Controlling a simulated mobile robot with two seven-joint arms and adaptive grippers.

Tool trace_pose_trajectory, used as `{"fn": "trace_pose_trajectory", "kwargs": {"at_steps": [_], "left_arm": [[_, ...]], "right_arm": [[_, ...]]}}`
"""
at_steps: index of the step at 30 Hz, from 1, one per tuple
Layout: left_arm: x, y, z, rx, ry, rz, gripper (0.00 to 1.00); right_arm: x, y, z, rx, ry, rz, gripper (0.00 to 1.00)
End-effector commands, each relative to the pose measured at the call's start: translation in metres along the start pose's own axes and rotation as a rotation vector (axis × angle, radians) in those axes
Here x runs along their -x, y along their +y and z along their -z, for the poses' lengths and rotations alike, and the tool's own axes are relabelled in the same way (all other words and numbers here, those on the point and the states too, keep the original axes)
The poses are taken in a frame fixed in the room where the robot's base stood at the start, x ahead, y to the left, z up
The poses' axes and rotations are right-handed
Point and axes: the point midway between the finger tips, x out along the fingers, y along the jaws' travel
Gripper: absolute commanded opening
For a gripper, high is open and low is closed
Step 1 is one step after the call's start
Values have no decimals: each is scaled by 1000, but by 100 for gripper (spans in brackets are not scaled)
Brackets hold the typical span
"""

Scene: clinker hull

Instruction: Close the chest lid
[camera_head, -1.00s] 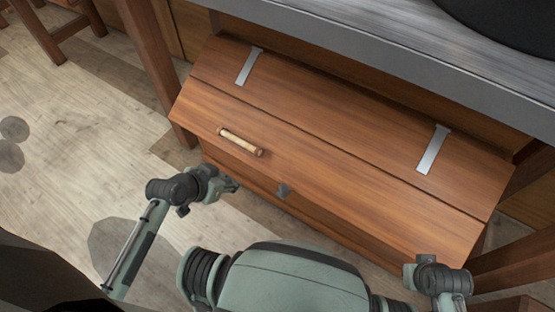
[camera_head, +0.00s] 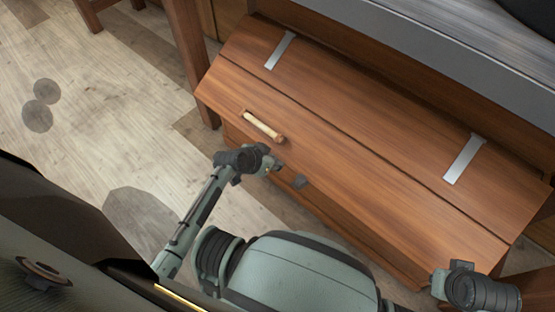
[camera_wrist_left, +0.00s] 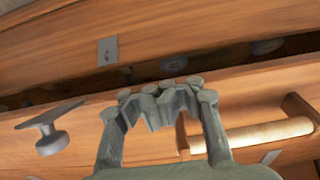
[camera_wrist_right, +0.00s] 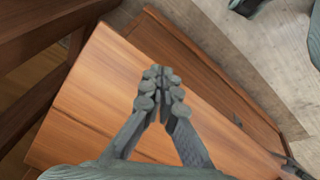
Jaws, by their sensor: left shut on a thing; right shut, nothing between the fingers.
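The wooden chest stands under the bench, and its plank lid (camera_head: 350,150) carries two grey strap hinges and a pale wooden handle (camera_head: 263,126). The lid is slightly raised: a dark gap (camera_wrist_left: 80,84) shows between it and the chest body in the left wrist view. My left gripper (camera_head: 274,166) is at the lid's front edge, between the handle and the grey hasp (camera_head: 300,182). Its fingers (camera_wrist_left: 165,92) are shut at that edge, beside the handle; the exact contact is partly hidden. My right gripper (camera_wrist_right: 157,85) is shut and empty over the lid's other end.
The grey-edged bench top (camera_head: 430,85) overhangs the back of the chest. A wooden bench leg (camera_head: 188,60) stands at its left end. Rounded grey things (camera_wrist_left: 173,63) show in the gap.

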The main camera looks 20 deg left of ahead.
Motion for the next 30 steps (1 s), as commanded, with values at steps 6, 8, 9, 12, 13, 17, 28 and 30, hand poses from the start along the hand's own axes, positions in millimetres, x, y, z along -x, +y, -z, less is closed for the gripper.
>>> {"fn": "trace_pose_trajectory", "kwargs": {"at_steps": [6, 8, 9, 12, 13, 17, 28, 30], "left_arm": [[-11, 0, 0, 1, 1, 1, 0], [-11, 0, 0, 0, 1, 1, 0], [-11, 0, 0, 0, 1, 1, 0], [-10, 0, 0, 0, 1, 1, 0], [-10, 0, 0, 0, 0, 1, 0], [-13, 0, -1, 0, 5, 1, 0], [-48, 0, -6, -2, 100, 0, 0], [-51, -1, -5, -2, 111, 1, 0]], "right_arm": [[6, 1, 0, 0, 3, -4, 0], [6, 1, 0, 0, 2, -4, 0], [6, 1, 0, 0, 2, -4, 0], [6, 1, 0, 0, 2, -4, 0], [6, 1, 0, 0, 2, -4, 0], [3, 1, 0, 0, 2, -4, 0], [66, -19, 57, 21, 290, 18, 0], [73, -28, 76, 25, 375, 36, 0]]}}
